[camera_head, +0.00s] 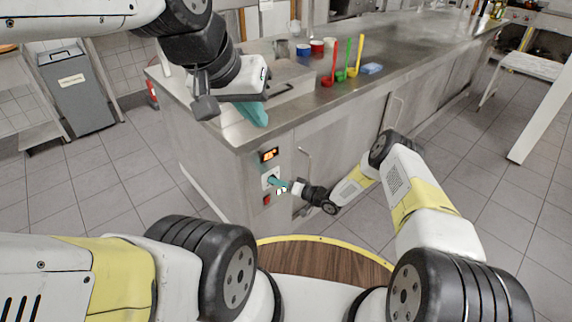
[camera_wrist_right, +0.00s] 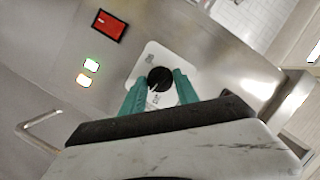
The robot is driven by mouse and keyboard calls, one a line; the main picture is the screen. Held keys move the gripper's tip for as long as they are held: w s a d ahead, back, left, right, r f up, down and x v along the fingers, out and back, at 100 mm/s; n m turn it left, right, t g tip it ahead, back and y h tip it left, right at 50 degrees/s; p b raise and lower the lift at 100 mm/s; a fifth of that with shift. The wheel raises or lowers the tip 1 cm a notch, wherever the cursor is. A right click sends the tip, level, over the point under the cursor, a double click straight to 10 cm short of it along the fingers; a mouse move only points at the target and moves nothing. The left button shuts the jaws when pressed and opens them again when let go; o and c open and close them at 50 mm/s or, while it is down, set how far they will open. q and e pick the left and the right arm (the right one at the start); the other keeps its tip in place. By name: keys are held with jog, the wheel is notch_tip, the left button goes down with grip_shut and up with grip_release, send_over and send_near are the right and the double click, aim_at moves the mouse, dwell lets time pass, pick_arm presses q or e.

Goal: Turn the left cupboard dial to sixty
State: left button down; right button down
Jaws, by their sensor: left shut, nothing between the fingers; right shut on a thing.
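The left cupboard dial (camera_wrist_right: 160,79) is a round black knob with a light pointer mark on a pale square plate (camera_wrist_right: 150,60). The fingers hide part of the plate, and I cannot read the dial's setting. My left gripper (camera_head: 254,114) is shut and empty, above the counter's near corner.
A red switch (camera_head: 266,200) is below the dial; it also shows in the right wrist view (camera_wrist_right: 109,25). A door handle (camera_head: 303,165) is to the right. A grey bin (camera_head: 82,92) stands left.

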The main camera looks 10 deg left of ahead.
jog(key=shift+f+m+y, duration=0.15)
jog(key=shift+m+y, duration=0.35)
jog(key=shift+m, duration=1.1)
jog(key=shift+f+m+y, duration=0.1)
jog(key=shift+m+y, duration=0.4)
jog(key=shift+m, duration=1.1)
jog(key=c, duration=0.9)
grip_release()
jog(key=shift+d, duration=0.15)
jog(key=v, duration=0.7)
jog(key=shift+s+d, duration=0.1)
jog(key=shift+d, duration=0.15)
